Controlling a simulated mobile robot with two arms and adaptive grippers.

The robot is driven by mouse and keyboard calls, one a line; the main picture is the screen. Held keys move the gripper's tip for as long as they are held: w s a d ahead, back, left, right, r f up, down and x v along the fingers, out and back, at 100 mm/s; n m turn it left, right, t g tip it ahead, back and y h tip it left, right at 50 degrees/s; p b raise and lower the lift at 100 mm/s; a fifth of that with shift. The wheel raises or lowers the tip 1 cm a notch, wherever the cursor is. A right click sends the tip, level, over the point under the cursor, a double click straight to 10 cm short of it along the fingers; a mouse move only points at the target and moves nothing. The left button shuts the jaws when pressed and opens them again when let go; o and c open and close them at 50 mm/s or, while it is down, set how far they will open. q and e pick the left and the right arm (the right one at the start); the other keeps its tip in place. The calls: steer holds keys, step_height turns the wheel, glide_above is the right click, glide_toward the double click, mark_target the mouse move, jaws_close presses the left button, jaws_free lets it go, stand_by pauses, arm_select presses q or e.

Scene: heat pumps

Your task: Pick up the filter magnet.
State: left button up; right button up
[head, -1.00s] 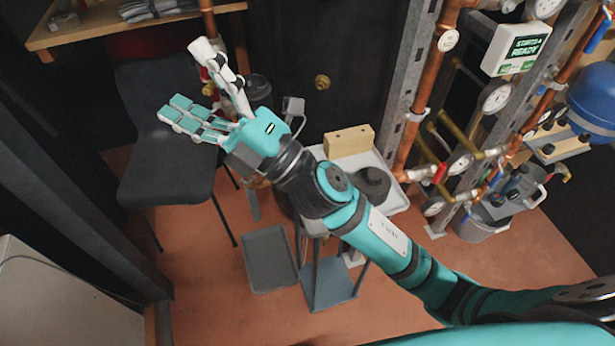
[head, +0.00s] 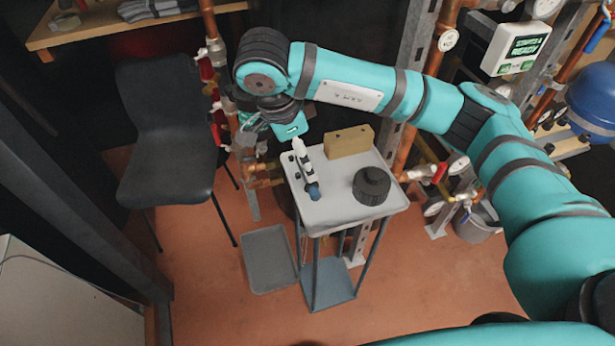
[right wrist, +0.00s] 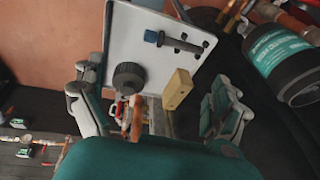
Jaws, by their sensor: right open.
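A dark rod with a blue end, which looks like the filter magnet (head: 313,190), lies on the white tray-topped stand (head: 340,213). It shows whole in the right wrist view (right wrist: 180,41), lying near the tray's edge. My right gripper (head: 272,148) is at the tray's far left edge in the head view, and one pale finger covers part of the view by the rod's upper end. In the right wrist view my right gripper (right wrist: 153,104) is open with nothing between its fingers, and the rod lies beyond them. My left gripper is not in view.
A wooden block (head: 349,141) and a black round cap (head: 372,186) share the tray. A black labelled canister (right wrist: 284,65) is close beside my right gripper. Copper pipes (head: 428,85) rise behind the stand. A chair (head: 168,125) stands left; a grey tray (head: 268,258) lies on the floor.

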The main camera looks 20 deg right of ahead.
glide_above(313, 183)
steer(key=s+a, duration=0.1)
steer(key=a, duration=0.1)
steer(key=f, duration=0.9)
steer(key=shift+d+f, duration=0.2)
steer(key=shift+f, duration=0.1)
steer(key=shift+p+x, duration=0.55)
steer(key=shift+x, duration=2.4)
steer(key=shift+w, duration=0.2)
steer(key=shift+c, duration=0.4)
steer(key=shift+s+r, duration=0.1)
steer(key=c, duration=1.1)
steer(key=shift+s, duration=0.15)
steer(key=c, duration=0.7)
steer(key=shift+o, duration=0.2)
